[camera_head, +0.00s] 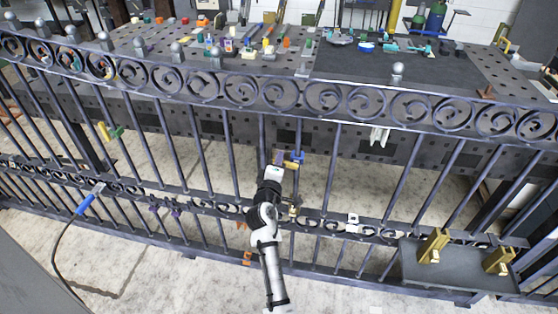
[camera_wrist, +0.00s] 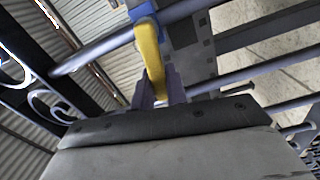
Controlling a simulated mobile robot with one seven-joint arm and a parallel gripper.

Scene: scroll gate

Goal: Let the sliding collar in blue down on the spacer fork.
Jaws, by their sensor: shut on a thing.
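The blue sliding collar (camera_head: 297,157) is around a gate bar near the middle, below the scroll band. A yellow handle-like piece joins it, seen best in the wrist view (camera_wrist: 150,50), where the collar's blue edge (camera_wrist: 142,8) shows at the top. My gripper (camera_wrist: 160,88) is shut on this yellow piece. In the head view my gripper (camera_head: 280,165) is just left of and below the collar. A small brass-coloured piece (camera_head: 293,210) sits lower, by the lower rail, partly behind my arm; I cannot tell if it is the spacer fork.
The scroll gate (camera_head: 330,100) spans the view. A yellow and green fitting (camera_head: 110,132) is on bars at left. A blue-handled tool (camera_head: 85,204) hangs at left, and a grey tray (camera_head: 450,275) with yellow brackets is at lower right. A bench stands behind the gate.

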